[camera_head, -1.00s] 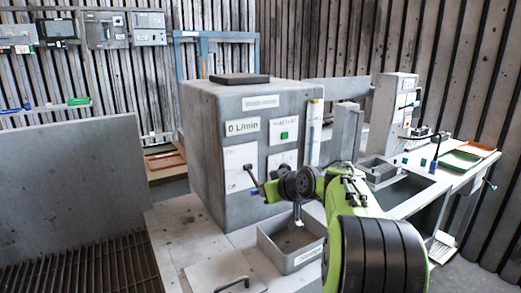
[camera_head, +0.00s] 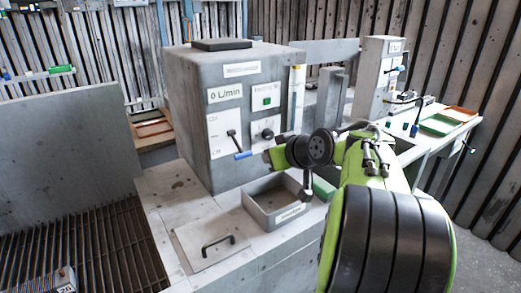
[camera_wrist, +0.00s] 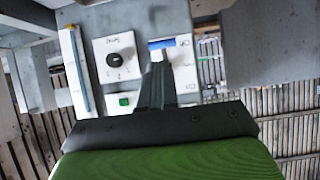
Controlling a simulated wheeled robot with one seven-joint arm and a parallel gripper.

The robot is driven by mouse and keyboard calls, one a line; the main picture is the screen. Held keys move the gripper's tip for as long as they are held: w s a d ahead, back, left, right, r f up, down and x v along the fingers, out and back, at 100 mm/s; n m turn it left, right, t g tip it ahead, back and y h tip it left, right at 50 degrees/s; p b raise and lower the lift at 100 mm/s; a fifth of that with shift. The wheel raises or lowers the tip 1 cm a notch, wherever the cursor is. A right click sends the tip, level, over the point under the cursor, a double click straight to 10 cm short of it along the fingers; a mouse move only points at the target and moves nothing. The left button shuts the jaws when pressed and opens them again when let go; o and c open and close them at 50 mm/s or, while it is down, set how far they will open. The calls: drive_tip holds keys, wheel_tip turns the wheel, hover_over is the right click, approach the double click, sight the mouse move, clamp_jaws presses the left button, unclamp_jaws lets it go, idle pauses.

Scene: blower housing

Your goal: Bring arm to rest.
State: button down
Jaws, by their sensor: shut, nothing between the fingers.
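My gripper shows in the wrist view (camera_wrist: 155,88) as dark fingers closed together, with nothing between them. They point toward a white control panel with a blue-handled lever (camera_wrist: 162,43) and a black knob (camera_wrist: 120,60); the fingertips overlap the lever's area in the picture, and I cannot tell the gap. In the head view, my green and black arm stands at the right front, its wrist in front of the grey housing (camera_head: 190,100). The lever (camera_head: 240,153) shows left of the wrist, handle down and apart from it. The fingers are not clear there.
An open grey bin (camera_head: 252,212) sits on the bench below my wrist. A flat lid with a black handle (camera_head: 218,245) lies left of it. A white table with green (camera_head: 440,124) and orange trays is at right.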

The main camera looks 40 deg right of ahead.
drive_tip(key=shift+s+r, duration=0.2)
drive_tip(key=shift+s, duration=0.8)
drive_tip(key=s+a+r+n+g+y+p, duration=0.1)
drive_tip(key=s+a+g+p, duration=0.2)
drive_tip(key=a, duration=0.6)
drive_tip(key=s+a+r+g+p, duration=0.15)
drive_tip(key=s+a+p, duration=0.3)
drive_tip(key=a, duration=0.55)
drive_tip(key=s+a+f+p, duration=0.1)
drive_tip(key=s, duration=0.5)
drive_tip(key=s+a+f+g+p, duration=0.1)
drive_tip(key=s+a, duration=0.1)
drive_tip(key=s, duration=0.4)
drive_tip(key=shift+s+a+f, duration=0.2)
drive_tip(key=shift+s+f, duration=0.15)
drive_tip(key=shift+s, duration=0.05)
drive_tip(key=shift+g, duration=0.25)
